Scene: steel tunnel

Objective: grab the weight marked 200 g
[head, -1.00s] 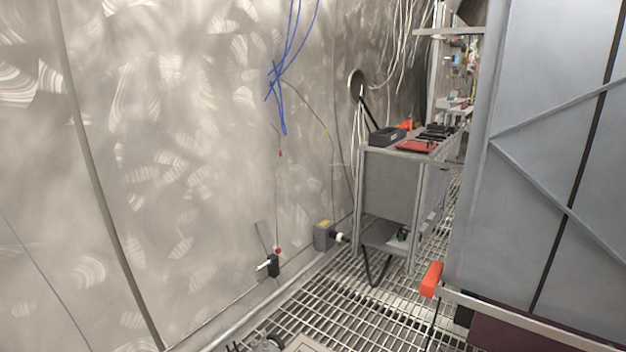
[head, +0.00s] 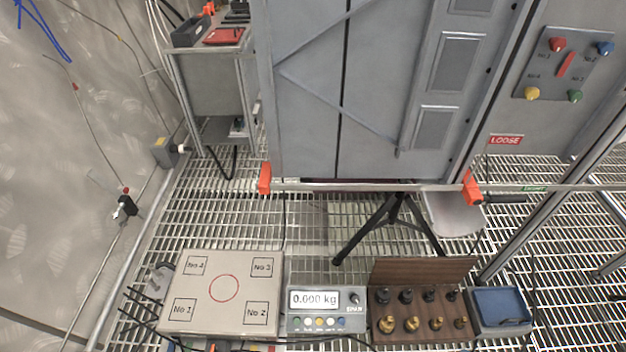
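A wooden box (head: 424,271) with its lid up stands at the bottom right of the head view. It holds a back row of dark weights (head: 406,296) and a front row of brass weights (head: 411,324). Their markings are too small to read, so I cannot tell which one is 200 g. My gripper is not in view.
A scale plate (head: 223,289) with a red circle lies left of the box. Its display (head: 314,299) reads 0.000 kg. A blue tray (head: 500,307) sits right of the box. A grey cabinet (head: 370,90) stands behind, with a black tripod (head: 390,224) below. Grating floor lies between.

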